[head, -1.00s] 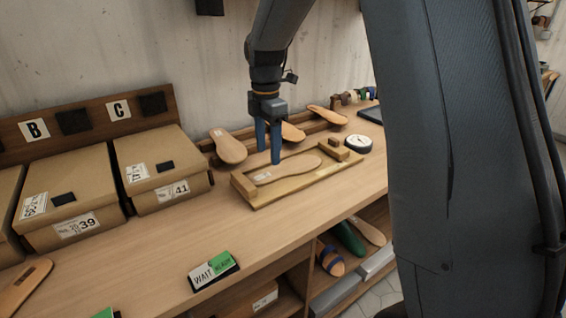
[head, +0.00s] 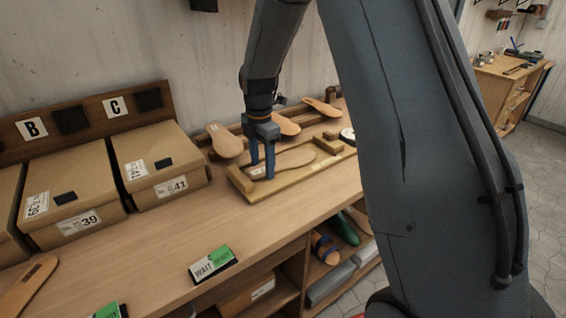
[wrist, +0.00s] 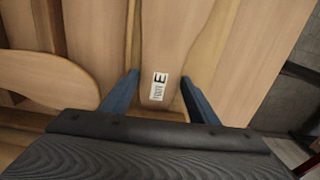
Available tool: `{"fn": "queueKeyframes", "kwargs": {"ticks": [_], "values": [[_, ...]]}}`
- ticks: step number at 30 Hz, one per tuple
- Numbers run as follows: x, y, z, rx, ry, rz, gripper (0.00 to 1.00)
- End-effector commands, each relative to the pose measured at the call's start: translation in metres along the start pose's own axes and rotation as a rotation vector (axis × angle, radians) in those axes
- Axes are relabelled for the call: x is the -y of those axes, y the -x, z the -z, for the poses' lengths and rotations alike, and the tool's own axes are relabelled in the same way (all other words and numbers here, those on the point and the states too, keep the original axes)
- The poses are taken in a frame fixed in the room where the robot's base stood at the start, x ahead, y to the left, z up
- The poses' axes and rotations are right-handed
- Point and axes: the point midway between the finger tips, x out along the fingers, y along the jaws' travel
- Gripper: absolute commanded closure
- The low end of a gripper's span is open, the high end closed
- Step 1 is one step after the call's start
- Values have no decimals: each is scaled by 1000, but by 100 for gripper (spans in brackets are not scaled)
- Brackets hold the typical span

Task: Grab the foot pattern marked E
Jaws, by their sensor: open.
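The foot pattern marked E (head: 292,160) is a flat, light-wood sole lying in a wooden frame (head: 311,178) on the workbench. In the wrist view its white E label (wrist: 158,87) shows near its narrow end. My gripper (head: 262,171) is open and low over the left end of the frame. In the wrist view the blue fingers of my gripper (wrist: 160,98) stand on either side of the labelled end of the pattern, with gaps showing. I cannot tell whether the fingertips reach down to the pattern's thickness.
More soles (head: 225,140) lean on a rack behind the frame. Cardboard boxes (head: 163,165) stand at the left, below the B and C signs. A WAIT/READY sign (head: 213,263) lies near the front edge. A round dial (head: 347,136) is partly hidden by my arm.

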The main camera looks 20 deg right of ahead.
Motion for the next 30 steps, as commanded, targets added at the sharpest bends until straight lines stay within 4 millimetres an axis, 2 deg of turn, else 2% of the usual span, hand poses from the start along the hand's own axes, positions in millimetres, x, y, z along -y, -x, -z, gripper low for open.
{"fn": "queueKeyframes", "kwargs": {"ticks": [2,3,8,17,20,30], "values": [[0,0,0,0,0,0,46],[0,0,0,0,0,0,49],[0,0,0,0,0,0,74],[-1,6,0,1,0,-3,74],[-2,17,0,1,0,-4,74],[-1,80,0,1,0,-3,74]]}}
